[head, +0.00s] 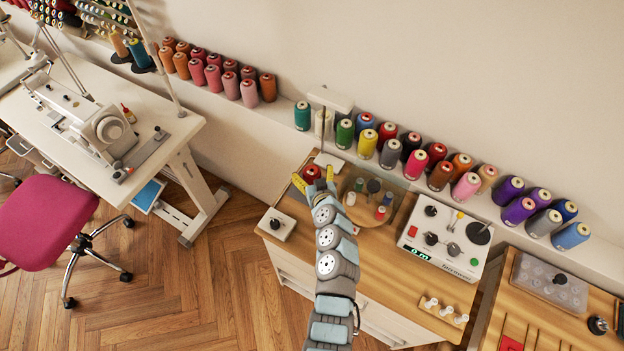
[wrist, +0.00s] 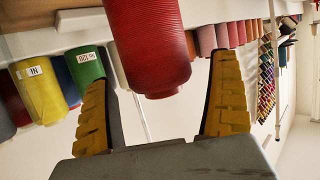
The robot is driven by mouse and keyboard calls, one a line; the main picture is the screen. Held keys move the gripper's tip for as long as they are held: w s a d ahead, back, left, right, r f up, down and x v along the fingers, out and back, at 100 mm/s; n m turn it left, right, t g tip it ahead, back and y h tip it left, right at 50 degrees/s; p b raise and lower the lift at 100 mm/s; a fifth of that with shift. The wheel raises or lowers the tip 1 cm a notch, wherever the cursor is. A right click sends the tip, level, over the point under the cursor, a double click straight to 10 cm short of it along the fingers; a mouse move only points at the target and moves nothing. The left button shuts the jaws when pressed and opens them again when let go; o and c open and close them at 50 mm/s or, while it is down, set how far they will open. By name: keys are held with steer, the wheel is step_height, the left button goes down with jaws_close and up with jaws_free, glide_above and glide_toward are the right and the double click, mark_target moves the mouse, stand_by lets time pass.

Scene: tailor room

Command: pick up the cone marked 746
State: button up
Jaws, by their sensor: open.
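My gripper (head: 314,179) is open above the left back part of the wooden worktop, with its yellow fingertips spread apart. A red cone of thread (head: 311,173) shows between the fingertips in the head view. In the wrist view the red cone (wrist: 148,45) looms large between the two fingers of my gripper (wrist: 162,75), with a visible gap to each finger. No label shows on it. I cannot read the number 746 on any cone. A green cone (wrist: 85,66) and a yellow cone (wrist: 40,92) behind carry other small labels.
Many coloured cones stand along the wall ledge, including a yellow one (head: 368,144). Near my gripper are a round clear holder (head: 378,213) with small spools, a white stand (head: 329,160) and a small box with a black knob (head: 276,224). A control unit (head: 445,237) stands to the right.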

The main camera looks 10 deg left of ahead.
steer(key=shift+w+a+f, duration=0.15)
steer(key=shift+w+a, duration=0.05)
steer(key=shift+w, duration=0.15)
steer(key=c, duration=1.4)
steer(key=shift+o, duration=0.2)
